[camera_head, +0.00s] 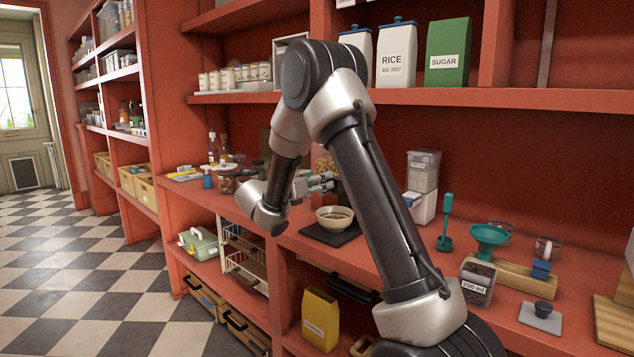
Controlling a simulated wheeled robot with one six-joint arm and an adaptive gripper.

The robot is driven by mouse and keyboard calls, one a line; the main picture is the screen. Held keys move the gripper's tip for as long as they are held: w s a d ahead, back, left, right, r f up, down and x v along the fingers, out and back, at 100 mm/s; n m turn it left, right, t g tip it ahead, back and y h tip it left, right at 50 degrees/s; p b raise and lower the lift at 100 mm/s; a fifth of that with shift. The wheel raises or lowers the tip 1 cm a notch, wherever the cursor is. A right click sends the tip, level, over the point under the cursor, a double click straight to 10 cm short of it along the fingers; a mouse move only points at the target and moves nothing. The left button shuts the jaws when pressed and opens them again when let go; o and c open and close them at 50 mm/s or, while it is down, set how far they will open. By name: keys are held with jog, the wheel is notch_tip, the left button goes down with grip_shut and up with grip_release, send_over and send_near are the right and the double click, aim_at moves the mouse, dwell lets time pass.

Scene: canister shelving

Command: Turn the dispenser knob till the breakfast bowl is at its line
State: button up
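The breakfast bowl (334,219) is cream with a brown rim and stands upright on a dark flat mat (330,237) on the red counter. Some brownish content shows inside it; its line cannot be made out. Behind it, a clear container with brown pieces (322,160), apparently the dispenser, is mostly hidden by my arm. My gripper (326,183) is just above and behind the bowl, in front of that container. The knob is not visible, and I cannot tell whether the fingers touch or grip it.
A clear-topped white container (423,185) stands right of my arm. Further right are a teal funnel (489,237), a 250 ml jar (477,282) and a green tool (446,225). Jars (222,180) and bottles crowd the left. A shelf (470,97) with canisters runs above.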

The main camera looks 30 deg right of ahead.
jog(key=shift+d, duration=0.1)
jog(key=shift+c, duration=0.2)
jog(key=c, duration=1)
jog(key=shift+o, duration=0.2)
jog(key=m, duration=0.2)
jog(key=s+m, duration=0.1)
jog(key=m, duration=0.2)
jog(key=shift+d, duration=0.15)
jog(key=o, duration=1)
jog(key=v, duration=1.2)
